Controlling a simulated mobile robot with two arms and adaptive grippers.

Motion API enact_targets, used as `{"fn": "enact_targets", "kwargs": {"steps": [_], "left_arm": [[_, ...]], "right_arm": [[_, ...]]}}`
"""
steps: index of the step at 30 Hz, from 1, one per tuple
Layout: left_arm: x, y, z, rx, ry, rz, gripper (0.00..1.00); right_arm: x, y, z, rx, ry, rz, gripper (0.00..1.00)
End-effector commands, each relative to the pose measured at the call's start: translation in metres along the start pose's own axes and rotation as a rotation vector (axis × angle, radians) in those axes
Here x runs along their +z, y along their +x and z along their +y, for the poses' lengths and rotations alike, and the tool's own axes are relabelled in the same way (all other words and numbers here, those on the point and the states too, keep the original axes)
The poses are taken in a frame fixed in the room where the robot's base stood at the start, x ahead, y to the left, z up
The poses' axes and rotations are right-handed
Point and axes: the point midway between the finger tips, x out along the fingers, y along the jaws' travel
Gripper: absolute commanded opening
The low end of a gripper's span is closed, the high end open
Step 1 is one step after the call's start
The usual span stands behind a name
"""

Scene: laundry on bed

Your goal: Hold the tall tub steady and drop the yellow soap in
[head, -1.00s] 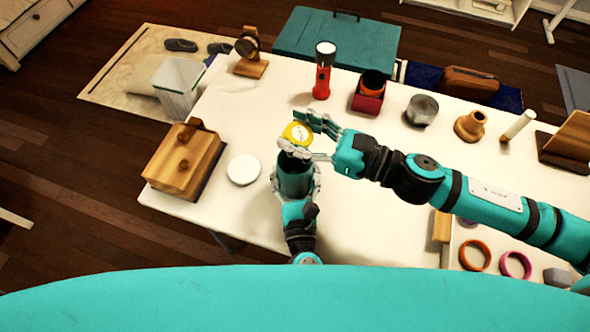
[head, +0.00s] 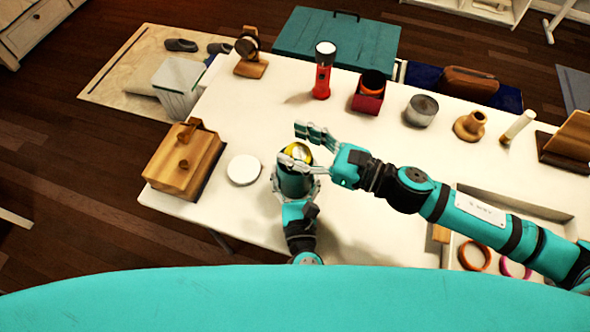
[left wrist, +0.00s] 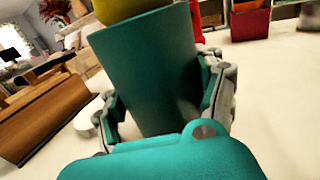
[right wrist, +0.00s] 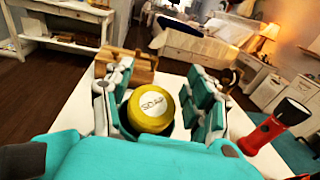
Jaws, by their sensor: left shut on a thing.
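The tall teal tub (head: 293,184) stands upright near the table's front edge. My left gripper (left wrist: 168,105) is shut around its sides. The round yellow soap (head: 296,152), marked SOAP, is at the tub's mouth; in the left wrist view the yellow soap (left wrist: 120,9) shows above the rim. How far it sits inside is unclear. My right gripper (head: 302,146) is just over the mouth with its fingers spread. In the right wrist view the soap (right wrist: 151,110) lies between and beyond these fingers, with a gap on the right side.
A white round lid (head: 243,170) and a wooden box (head: 184,160) lie left of the tub. A red flashlight (head: 322,72), a red box (head: 368,98) and a metal tin (head: 421,110) stand behind. Rings (head: 474,255) lie at front right.

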Motion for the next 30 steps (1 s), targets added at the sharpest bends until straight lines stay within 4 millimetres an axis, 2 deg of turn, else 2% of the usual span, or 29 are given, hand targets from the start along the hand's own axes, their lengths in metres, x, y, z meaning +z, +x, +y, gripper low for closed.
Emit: {"fn": "enact_targets", "kwargs": {"steps": [1,3,4,14,17,24,30], "left_arm": [[0.000,0.000,0.000,0.000,0.000,0.000,0.36],[0.000,0.000,0.000,0.000,0.000,0.000,0.36],[0.000,0.000,0.000,0.000,0.000,0.000,0.36],[0.000,0.000,0.000,0.000,0.000,0.000,0.36],[0.000,0.000,0.000,0.000,0.000,0.000,0.36],[0.000,0.000,0.000,0.000,0.000,0.000,0.36],[0.000,0.000,0.000,0.000,0.000,0.000,0.36]], "right_arm": [[0.000,0.000,0.000,0.000,0.000,0.000,0.65],[0.000,0.000,0.000,0.000,0.000,0.000,0.74],[0.000,0.000,0.000,0.000,0.000,0.000,0.75],[-0.001,-0.005,-0.001,-0.002,0.001,0.001,0.75],[-0.001,-0.017,-0.001,-0.004,0.002,0.003,0.75],[-0.003,-0.063,0.001,-0.002,0.004,0.006,0.75],[-0.002,-0.095,0.001,-0.001,0.004,0.005,0.75]]}}
